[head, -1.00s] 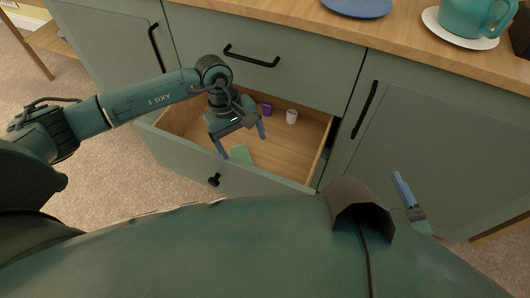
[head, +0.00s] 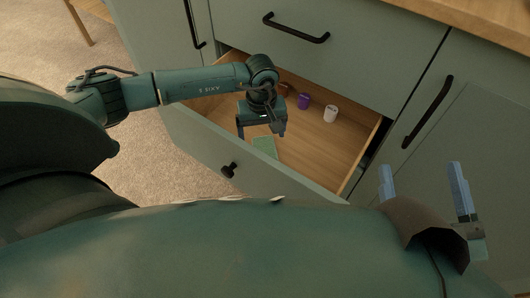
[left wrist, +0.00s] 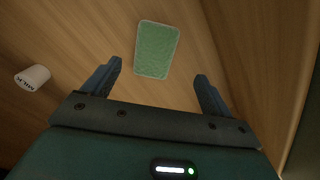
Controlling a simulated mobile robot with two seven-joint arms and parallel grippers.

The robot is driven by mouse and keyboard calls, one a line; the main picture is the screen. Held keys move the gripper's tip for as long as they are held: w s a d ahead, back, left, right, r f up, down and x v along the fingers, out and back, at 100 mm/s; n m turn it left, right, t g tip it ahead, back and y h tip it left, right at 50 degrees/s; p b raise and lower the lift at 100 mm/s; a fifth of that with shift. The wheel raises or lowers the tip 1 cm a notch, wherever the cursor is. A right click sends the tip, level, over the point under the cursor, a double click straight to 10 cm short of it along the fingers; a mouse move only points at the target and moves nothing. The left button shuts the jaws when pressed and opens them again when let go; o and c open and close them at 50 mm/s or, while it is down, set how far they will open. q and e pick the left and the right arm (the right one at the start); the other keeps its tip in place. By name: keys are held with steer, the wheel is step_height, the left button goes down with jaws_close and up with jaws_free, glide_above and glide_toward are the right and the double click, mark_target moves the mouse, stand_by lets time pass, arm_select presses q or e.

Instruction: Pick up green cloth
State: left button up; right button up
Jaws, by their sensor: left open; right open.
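The green cloth (head: 264,147) is a flat, rectangular piece lying on the floor of the open wooden drawer (head: 340,150), near its front panel. In the left wrist view the cloth (left wrist: 157,50) lies ahead of the fingertips, between their lines and a little left of centre. My left gripper (head: 262,135) is open and empty, above the drawer and pointing down toward the cloth. Its fingers also show in the left wrist view (left wrist: 158,75). My right gripper (head: 422,172) is open and empty, outside the drawer at the right, its fingers pointing up in the picture.
The drawer's front panel (head: 240,165) and right wall (head: 364,157) border the space.

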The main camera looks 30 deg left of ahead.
arm_select(q)
step_height(320, 180, down, 3)
steer(key=shift+r+b, duration=0.2)
steer(key=shift+b, duration=0.1)
steer(key=f+b, duration=0.1)
steer(key=f, duration=0.1)
steer(key=f+b, duration=0.1)
steer(key=shift+w+d+f, duration=0.2)
steer(key=shift+w+f, duration=0.2)
steer(key=shift+f+b, duration=0.4)
steer(key=shift+f, duration=0.15)
arm_select(e)
steer(key=r+n+y, duration=0.1)
steer(key=r+n+t+y, duration=0.1)
steer(key=r, duration=0.1)
steer(key=w+r+n+t+y, duration=0.1)
steer(key=shift+w+d+r+n, duration=0.1)
steer(key=shift+d+r+n, duration=0.2)
steer(key=shift+r, duration=0.05)
